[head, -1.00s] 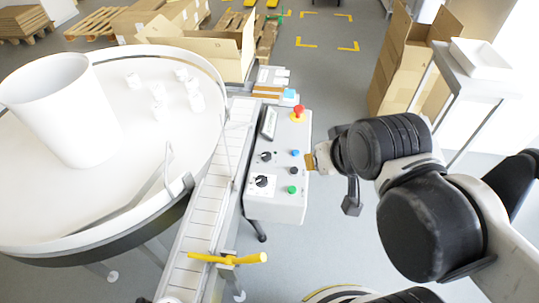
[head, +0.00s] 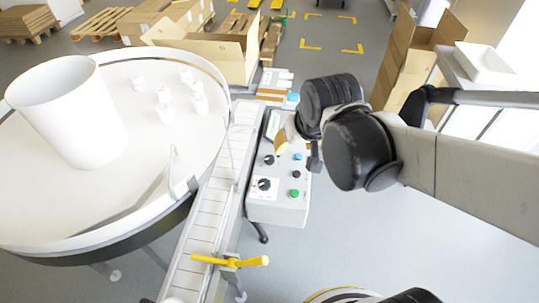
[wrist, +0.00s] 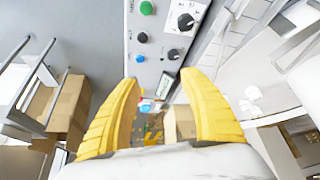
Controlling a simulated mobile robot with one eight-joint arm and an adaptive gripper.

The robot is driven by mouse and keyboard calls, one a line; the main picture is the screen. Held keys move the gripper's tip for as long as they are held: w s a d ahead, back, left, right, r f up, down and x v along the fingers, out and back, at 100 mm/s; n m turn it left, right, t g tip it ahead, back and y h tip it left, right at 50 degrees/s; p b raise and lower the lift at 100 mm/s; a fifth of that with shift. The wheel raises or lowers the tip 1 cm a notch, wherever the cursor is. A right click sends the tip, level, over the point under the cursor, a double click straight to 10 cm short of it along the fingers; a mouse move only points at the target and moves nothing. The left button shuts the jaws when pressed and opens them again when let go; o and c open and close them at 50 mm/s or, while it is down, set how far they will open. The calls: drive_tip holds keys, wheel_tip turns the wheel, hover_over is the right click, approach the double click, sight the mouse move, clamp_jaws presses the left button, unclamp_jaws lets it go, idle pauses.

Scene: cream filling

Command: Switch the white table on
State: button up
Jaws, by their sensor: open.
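The white round table (head: 60,215) fills the left of the head view, with a white bucket and several small white jars on it. The control box (head: 278,210) stands right of the conveyor. It bears a green button (head: 294,193), a blue button (head: 297,156) and black knobs, one large (head: 264,184). The green button (wrist: 147,8), blue button (wrist: 140,58) and large knob (wrist: 186,22) also show in the wrist view. My gripper (wrist: 165,85) is open and empty, its yellow fingers spread over the panel's far end. My arm hides the red button in the head view.
The conveyor (head: 205,215) runs between table and box, with a yellow handle (head: 230,261) at its near end. Cardboard boxes (head: 205,55) stand behind. A small side table with a white tray (head: 485,63) is at right. Floor right of the box is clear.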

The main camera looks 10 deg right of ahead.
drive_tip(key=g, duration=0.1)
approach(270, 159)
drive_tip(key=b+x, duration=0.3)
drive_tip(key=x, duration=0.6)
drive_tip(key=shift+w+f, duration=0.15)
drive_tip(key=shift+f, duration=0.2)
clamp_jaws()
